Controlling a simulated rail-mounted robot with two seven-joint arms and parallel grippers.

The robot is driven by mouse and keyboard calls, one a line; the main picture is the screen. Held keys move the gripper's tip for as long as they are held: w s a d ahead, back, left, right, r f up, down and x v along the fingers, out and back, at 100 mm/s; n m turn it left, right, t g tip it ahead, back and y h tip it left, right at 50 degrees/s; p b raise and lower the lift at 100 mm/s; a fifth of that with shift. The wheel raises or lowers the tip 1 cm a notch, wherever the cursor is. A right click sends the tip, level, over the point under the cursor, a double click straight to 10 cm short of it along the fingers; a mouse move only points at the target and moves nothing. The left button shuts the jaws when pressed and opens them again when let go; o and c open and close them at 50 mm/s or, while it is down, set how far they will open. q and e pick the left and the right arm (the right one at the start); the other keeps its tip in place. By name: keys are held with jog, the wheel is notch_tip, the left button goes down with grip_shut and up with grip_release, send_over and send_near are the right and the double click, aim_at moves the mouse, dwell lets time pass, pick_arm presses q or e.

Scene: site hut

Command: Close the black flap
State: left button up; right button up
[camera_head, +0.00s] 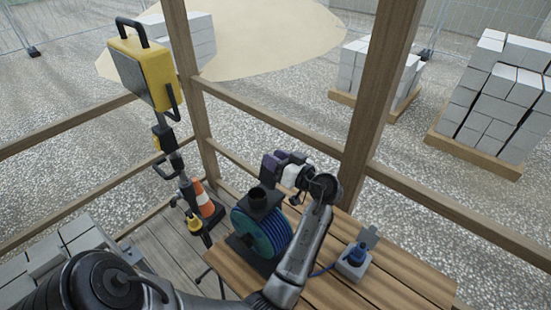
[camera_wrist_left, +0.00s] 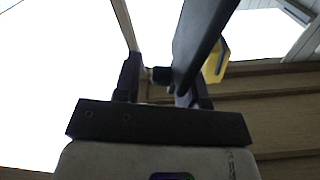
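A small grey socket box (camera_head: 353,262) sits on the wooden table, with a blue plug (camera_head: 357,250) in its top. A dark grey flap (camera_head: 370,236) stands raised at the box's far right edge; it is the only flap I can make out. My left gripper (camera_head: 282,160) is over the far left part of the table, to the left of the box and well apart from it. Its two fingers stand apart, and it seems empty. They also show in the left wrist view (camera_wrist_left: 160,78), where a dark bar I cannot identify crosses the right finger. My right gripper is not in view.
A blue cable reel (camera_head: 262,232) stands left of my left forearm. Free table top (camera_head: 405,275) lies right of the box. Wooden posts and rails (camera_head: 370,95) enclose the table. A yellow work lamp (camera_head: 140,72) and an orange cone (camera_head: 203,199) stand at the left.

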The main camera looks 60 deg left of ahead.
pick_arm(q)
grip_shut()
jog(key=shift+f+b, duration=0.2)
jog(key=shift+b, duration=0.15)
dwell(0.4)
